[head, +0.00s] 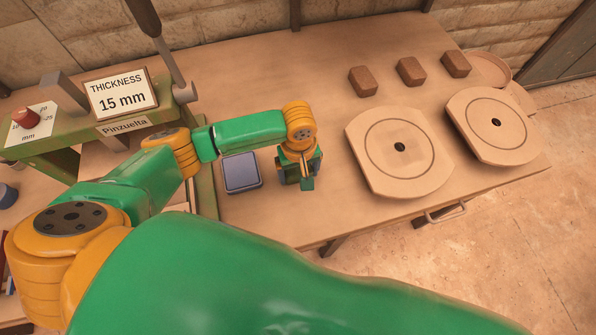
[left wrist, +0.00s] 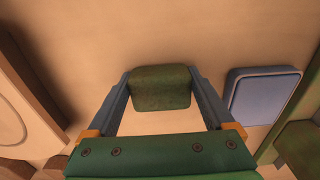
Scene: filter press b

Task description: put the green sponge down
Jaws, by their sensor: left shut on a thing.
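The green sponge (left wrist: 160,88) is a dark green block with rounded corners, held between the two blue-grey fingers of my left gripper (left wrist: 160,76) in the left wrist view. In the head view my left gripper (head: 306,180) points down over the wooden table, right of the blue-grey pad (head: 241,172). The sponge is small there and hard to tell from the green gripper. I cannot tell whether its underside touches the table. The pad also shows in the left wrist view (left wrist: 263,96), apart from the sponge. My right gripper is not in view.
Two pale plates with ringed centre holes, the nearer (head: 399,165) and the farther (head: 495,128), lie to the right. Several brown blocks (head: 411,71) stand behind them. A green stand (head: 115,127) with a "Thickness 15 mm" sign (head: 121,93) is at left. The table behind the gripper is bare.

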